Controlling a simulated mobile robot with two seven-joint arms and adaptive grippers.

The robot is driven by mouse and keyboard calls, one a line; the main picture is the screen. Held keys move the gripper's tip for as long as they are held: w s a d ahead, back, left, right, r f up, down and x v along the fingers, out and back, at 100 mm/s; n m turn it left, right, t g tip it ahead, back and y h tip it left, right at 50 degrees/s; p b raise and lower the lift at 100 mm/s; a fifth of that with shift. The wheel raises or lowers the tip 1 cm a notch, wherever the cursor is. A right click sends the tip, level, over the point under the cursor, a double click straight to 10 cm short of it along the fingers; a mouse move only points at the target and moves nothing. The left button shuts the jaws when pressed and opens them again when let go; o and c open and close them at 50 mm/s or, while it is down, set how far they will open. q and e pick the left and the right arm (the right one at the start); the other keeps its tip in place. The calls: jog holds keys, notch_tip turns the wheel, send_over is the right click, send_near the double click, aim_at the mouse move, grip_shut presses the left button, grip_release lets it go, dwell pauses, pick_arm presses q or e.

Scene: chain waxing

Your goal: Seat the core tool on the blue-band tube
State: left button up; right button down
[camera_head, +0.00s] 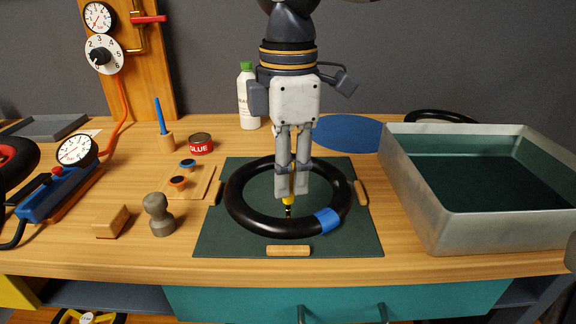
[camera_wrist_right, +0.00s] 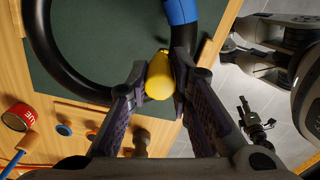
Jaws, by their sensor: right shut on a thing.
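The blue-band tube (camera_head: 247,216) is a black ring lying flat on the green mat, with its blue band (camera_head: 328,220) at the front right. The band also shows at the top of the wrist view (camera_wrist_right: 181,10). My right gripper (camera_head: 291,194) points down over the ring's near part, shut on the yellow core tool (camera_wrist_right: 159,78). In the head view, the tool (camera_head: 289,200) stands roughly upright between the fingers. A small dark tip shows below it near the ring's inner front edge. I cannot tell whether this is tool or valve, or whether they touch. My left gripper is not visible.
The green mat (camera_head: 214,243) has wooden blocks along its edges. A large metal tray (camera_head: 421,210) stands to the right. A grey stamp-like piece (camera_head: 158,215), a glue can (camera_head: 201,144) and a blue pump (camera_head: 58,190) stand to the left. A white bottle (camera_head: 248,100) is behind.

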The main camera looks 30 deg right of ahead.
jog(key=c, duration=1.4)
grip_release()
jog(key=shift+o, duration=0.2)
notch_tip(320, 180, up, 12)
